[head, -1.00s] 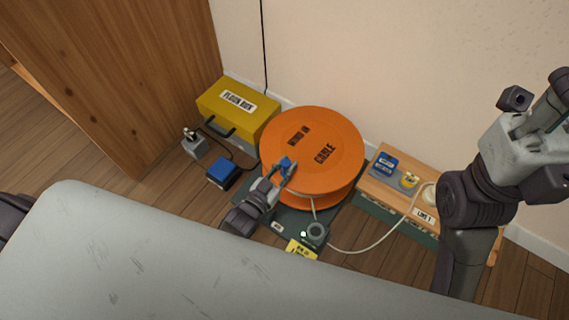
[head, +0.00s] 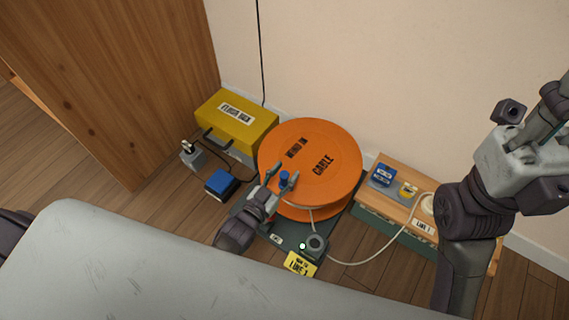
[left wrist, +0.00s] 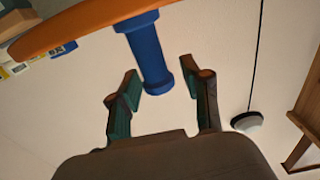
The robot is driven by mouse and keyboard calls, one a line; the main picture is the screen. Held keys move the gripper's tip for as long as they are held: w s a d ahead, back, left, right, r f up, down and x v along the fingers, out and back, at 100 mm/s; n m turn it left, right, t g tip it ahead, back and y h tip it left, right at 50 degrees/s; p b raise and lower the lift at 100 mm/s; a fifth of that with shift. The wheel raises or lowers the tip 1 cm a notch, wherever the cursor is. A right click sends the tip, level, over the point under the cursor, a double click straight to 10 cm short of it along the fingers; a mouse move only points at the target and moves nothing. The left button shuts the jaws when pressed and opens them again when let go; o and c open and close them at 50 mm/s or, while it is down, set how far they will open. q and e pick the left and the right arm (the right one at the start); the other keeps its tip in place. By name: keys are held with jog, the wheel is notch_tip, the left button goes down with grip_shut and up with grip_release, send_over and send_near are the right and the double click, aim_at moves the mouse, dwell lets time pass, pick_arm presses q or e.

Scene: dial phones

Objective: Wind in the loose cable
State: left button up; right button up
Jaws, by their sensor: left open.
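The orange cable drum (head: 335,150), marked "WIND IN" and "CABLE", lies flat on a dark base (head: 285,232). A blue crank handle (head: 285,180) stands on its near left part. My left gripper (head: 279,177) is open at this handle. In the left wrist view, the handle (left wrist: 147,48) reaches down from the orange drum rim (left wrist: 85,26) between the spread fingers (left wrist: 160,78), with gaps beside it. The pale loose cable (head: 372,255) runs from a grey round guide (head: 314,245) to the "LINE 1" box (head: 408,210). My right arm shows at right; its fingers are out of sight.
A yellow box (head: 250,125) and a blue block (head: 221,183) stand left of the drum. A grey plug-like item (head: 191,156) lies beside them. A yellow tag (head: 300,264) is at the front. The wall is close behind, and a wooden panel (head: 130,80) stands left.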

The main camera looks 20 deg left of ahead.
pick_arm(q)
notch_tip(320, 180, up, 8)
dwell(0.4)
